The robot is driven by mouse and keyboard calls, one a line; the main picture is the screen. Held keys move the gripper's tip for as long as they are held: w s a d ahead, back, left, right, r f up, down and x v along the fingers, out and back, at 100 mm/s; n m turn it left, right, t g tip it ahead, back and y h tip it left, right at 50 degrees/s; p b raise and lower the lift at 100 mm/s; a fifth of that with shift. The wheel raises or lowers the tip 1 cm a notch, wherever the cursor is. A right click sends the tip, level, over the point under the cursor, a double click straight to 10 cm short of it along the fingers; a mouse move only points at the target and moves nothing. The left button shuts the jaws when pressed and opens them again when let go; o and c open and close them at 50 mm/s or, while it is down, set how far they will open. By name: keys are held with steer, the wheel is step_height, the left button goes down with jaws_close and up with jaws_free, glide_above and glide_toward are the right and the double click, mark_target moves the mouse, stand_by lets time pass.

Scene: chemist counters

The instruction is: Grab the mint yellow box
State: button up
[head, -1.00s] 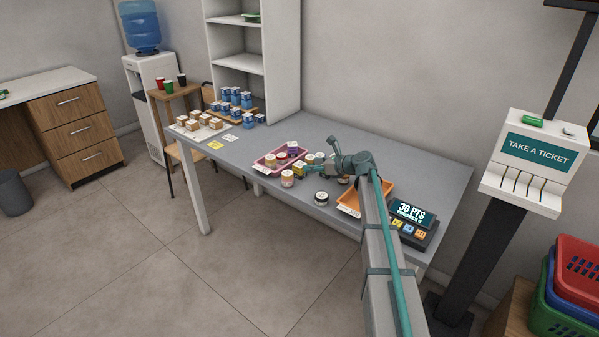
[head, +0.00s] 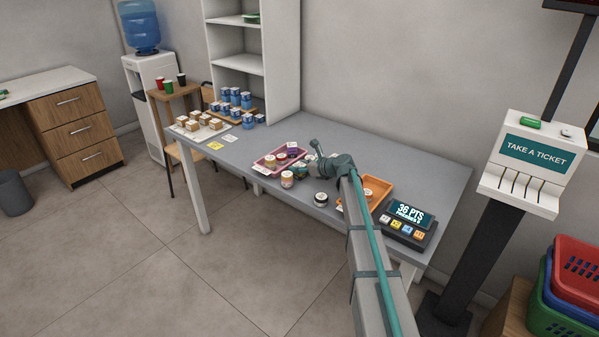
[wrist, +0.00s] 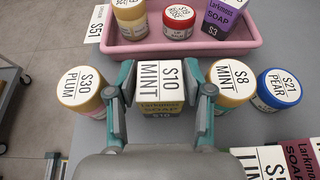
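The mint yellow box (wrist: 161,104) stands in the middle of the wrist view, with a white top reading S10 MINT and a yellowish front. My gripper (wrist: 166,80) is around it, one finger at each side. The fingers are apart, with a narrow gap seeming to show beside the box, so it does not look clamped. In the head view my gripper (head: 314,158) is over the grey table beside the pink tray, and it largely hides the box there.
A S30 PLUM jar (wrist: 82,86) stands close by the left finger and a S8 MINT jar (wrist: 231,84) close by the right one. A S21 PEAR jar (wrist: 278,89) is farther right. The pink tray (wrist: 180,48) lies just beyond. An orange tray (head: 381,193) is right of the arm.

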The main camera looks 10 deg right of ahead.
steer(key=c, duration=0.7)
steer(key=shift+r, duration=0.15)
